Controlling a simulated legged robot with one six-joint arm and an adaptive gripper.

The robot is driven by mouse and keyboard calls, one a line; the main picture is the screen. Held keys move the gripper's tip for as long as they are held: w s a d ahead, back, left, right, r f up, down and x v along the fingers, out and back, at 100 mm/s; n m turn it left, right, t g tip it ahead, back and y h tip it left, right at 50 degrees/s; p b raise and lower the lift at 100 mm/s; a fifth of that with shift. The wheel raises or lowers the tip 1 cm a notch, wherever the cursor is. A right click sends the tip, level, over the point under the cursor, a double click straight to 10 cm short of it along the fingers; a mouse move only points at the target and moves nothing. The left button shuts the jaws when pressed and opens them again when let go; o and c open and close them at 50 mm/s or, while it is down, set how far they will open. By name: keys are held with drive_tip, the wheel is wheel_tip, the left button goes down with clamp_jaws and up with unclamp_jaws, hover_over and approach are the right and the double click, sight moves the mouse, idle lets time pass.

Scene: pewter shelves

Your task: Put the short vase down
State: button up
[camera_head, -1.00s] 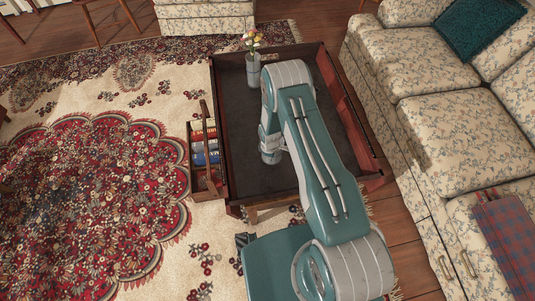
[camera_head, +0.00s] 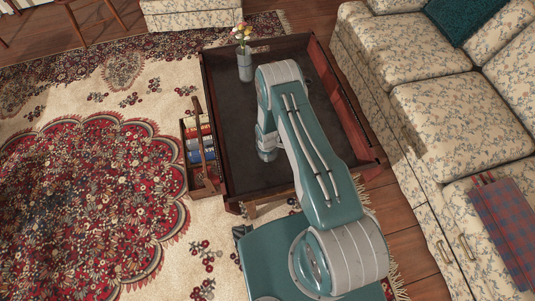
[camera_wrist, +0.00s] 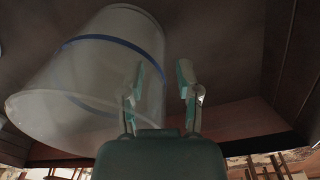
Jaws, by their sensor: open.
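The short vase is a clear, greyish vessel with a blue band (camera_wrist: 95,75), large and tilted across the left of the wrist view.
A taller grey vase with flowers (camera_head: 245,67) stands at the table's far end. The table has raised wooden edges. A wooden rack of books or magazines (camera_head: 201,155) is at its left, a floral sofa (camera_head: 440,110) at its right. The table's left part is clear.

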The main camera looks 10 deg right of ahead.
drive_tip(key=shift+a+r, duration=0.2)
drive_tip(key=shift+r, duration=0.15)
wheel_tip(320, 180, up, 46)
drive_tip(key=s+d+m+t, duration=0.1)
drive_tip(key=s+m+t, duration=0.2)
drive_tip(key=m, duration=0.3)
drive_tip(key=s+r+m+t, duration=0.1)
drive_tip(key=s+r+m, duration=0.2)
drive_tip(key=s+r, duration=0.4)
drive_tip(key=s+r+m+t, duration=0.1)
drive_tip(key=s+r+m, duration=0.3)
drive_tip(key=s+r, duration=0.4)
drive_tip(key=s, duration=0.6)
drive_tip(key=shift+d+r, duration=0.3)
drive_tip(key=shift+d, duration=0.1)
